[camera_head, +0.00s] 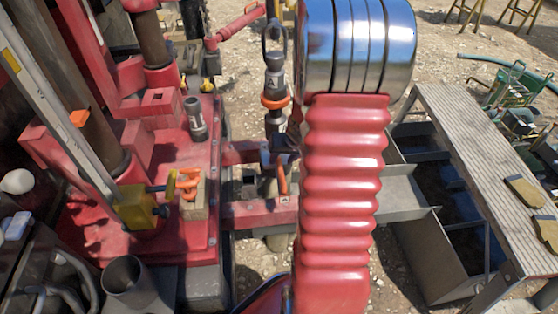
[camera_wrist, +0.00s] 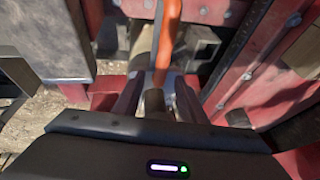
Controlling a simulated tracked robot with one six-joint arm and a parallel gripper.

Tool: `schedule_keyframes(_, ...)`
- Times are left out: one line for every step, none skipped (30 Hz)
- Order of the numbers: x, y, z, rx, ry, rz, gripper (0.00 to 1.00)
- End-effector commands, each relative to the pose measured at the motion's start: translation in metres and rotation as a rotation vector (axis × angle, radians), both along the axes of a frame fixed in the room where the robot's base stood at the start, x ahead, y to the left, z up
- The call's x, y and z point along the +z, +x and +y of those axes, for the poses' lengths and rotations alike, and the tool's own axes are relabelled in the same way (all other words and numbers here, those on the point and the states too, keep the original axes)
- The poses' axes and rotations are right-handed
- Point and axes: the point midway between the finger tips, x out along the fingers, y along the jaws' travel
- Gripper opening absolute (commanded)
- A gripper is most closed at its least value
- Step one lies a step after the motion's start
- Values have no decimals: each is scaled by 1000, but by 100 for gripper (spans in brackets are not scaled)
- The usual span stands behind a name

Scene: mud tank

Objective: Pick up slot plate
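A bar with an orange handle, which may be the slot plate, shows in the head view (camera_head: 281,180) just below my gripper (camera_head: 284,143). In the wrist view the orange handle (camera_wrist: 167,42) runs from the top edge down to the gap between my fingers (camera_wrist: 157,88). The fingers stand apart, one on each side of its near end. No firm contact shows. The plate part is not clearly visible. My red ribbed arm hides part of the area to the right.
A red rig deck (camera_head: 150,235) with a grey cylinder (camera_head: 195,118) and an orange clamp (camera_head: 188,184) lies left. A grey tank (camera_head: 440,255) and a slatted walkway (camera_head: 480,170) lie right.

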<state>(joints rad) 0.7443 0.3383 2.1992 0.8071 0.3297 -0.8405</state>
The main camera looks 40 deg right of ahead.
Motion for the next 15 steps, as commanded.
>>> schedule_keyframes(-6, 3, 0, 1, 2, 3, 38)
schedule_keyframes(-9, 4, -1, 1, 2, 2, 38)
schedule_keyframes(-13, 6, -1, 0, 2, 2, 38)
schedule_keyframes(-16, 7, -1, 0, 2, 2, 38)
schedule_keyframes(-18, 8, -2, -1, 2, 2, 38)
schedule_keyframes(-21, 10, -2, -1, 2, 2, 38)
schedule_keyframes(-22, 10, -2, -1, 2, 2, 38)
schedule_keyframes(-24, 11, -2, -1, 1, 1, 38)
schedule_keyframes(-25, 12, -2, -1, 1, 1, 38)
schedule_keyframes(-25, 12, -3, -1, 1, 1, 38)
schedule_keyframes(-26, 12, -3, -1, 1, 1, 38)
schedule_keyframes(-26, 12, -3, -1, 0, 0, 38)
schedule_keyframes(-26, 12, -3, -1, 0, 0, 38)
schedule_keyframes(-26, 12, -3, -1, 0, 0, 38)
schedule_keyframes(-26, 12, -3, -1, 0, 1, 38)
